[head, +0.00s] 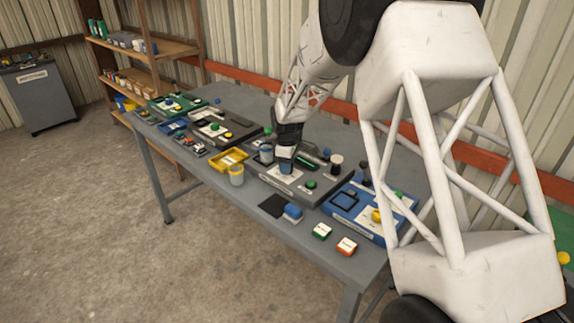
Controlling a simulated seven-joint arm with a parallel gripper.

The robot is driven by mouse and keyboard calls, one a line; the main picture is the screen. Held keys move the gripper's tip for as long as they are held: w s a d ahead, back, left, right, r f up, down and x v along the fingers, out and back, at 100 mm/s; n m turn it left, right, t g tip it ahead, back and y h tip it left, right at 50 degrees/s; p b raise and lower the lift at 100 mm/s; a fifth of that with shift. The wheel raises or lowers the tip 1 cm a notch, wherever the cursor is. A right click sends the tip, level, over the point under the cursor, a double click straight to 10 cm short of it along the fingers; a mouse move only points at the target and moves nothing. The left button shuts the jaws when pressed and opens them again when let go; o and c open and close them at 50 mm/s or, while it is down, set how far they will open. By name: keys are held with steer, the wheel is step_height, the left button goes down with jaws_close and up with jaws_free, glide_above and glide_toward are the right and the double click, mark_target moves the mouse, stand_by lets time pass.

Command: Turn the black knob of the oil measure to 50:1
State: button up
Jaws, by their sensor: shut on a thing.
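The grey panel (270,184) near the middle of the bench carries a white dial plate (283,175). I take this panel to be the oil measure, though its label is too small to read. My gripper (286,166) points down onto the dial plate. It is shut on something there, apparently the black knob. The fingers hide the knob, so its pointer and the 50:1 mark cannot be read from here.
To the right is a blue panel (372,224) with a yellow knob.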

stand_by(0.3)
steer(key=o, duration=0.9)
steer(key=shift+r, duration=0.15)
steer(key=shift+r, duration=3.75)
